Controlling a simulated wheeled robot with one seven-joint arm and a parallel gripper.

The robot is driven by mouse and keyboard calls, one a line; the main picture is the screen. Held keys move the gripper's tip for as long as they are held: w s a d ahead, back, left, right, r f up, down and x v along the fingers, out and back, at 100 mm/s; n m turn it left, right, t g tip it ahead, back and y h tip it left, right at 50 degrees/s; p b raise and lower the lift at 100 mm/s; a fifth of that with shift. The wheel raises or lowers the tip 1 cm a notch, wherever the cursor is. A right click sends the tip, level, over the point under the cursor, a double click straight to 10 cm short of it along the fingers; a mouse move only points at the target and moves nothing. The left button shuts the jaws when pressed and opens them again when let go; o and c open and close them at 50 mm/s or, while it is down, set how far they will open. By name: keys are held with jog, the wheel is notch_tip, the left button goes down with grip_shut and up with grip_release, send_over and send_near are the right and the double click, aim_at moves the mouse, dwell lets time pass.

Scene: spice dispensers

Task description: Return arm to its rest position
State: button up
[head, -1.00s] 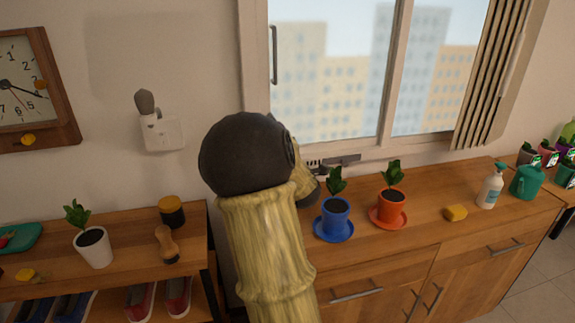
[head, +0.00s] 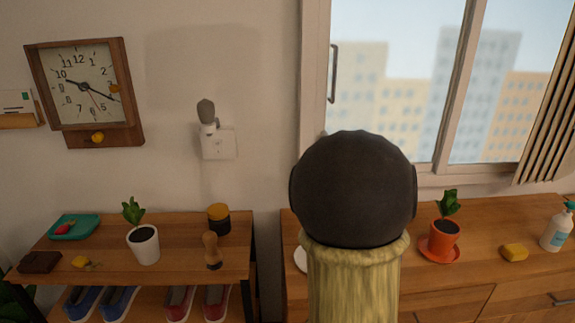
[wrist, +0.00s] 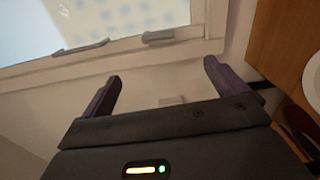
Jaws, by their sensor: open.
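My gripper (wrist: 158,92) shows in the wrist view with its two dark fingers spread wide and nothing between them. It faces the wall and the window frame, with the wooden cabinet at the right of that view. In the head view my arm stands upright in front of the cabinet, its dark rounded joint large in the middle. The gripper itself is hidden behind the arm there.
The shoe shelf (head: 180,271) at left carries a white potted plant (head: 143,244) and a wooden brush (head: 211,251). A clock (head: 84,88) hangs above.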

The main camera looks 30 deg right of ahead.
jog(key=shift+a, duration=0.1)
jog(key=s+a+f+m+g+y, duration=0.1)
jog(key=a+f+m+g+y, duration=0.3)
jog(key=a+f+m+g, duration=0.65)
jog(key=s+a+f+m+g+y, duration=0.2)
jog(key=s+a+f, duration=0.3)
jog(key=a, duration=0.4)
jog(key=s+a+f+m+g+y, duration=0.1)
jog(key=s+a+f, duration=0.3)
jog(key=s+a, duration=0.35)
notch_tip(320, 180, up, 19)
jog(key=p, duration=1.8)
jog(key=shift+w+a+p, duration=0.15)
jog(key=shift+a+p, duration=0.15)
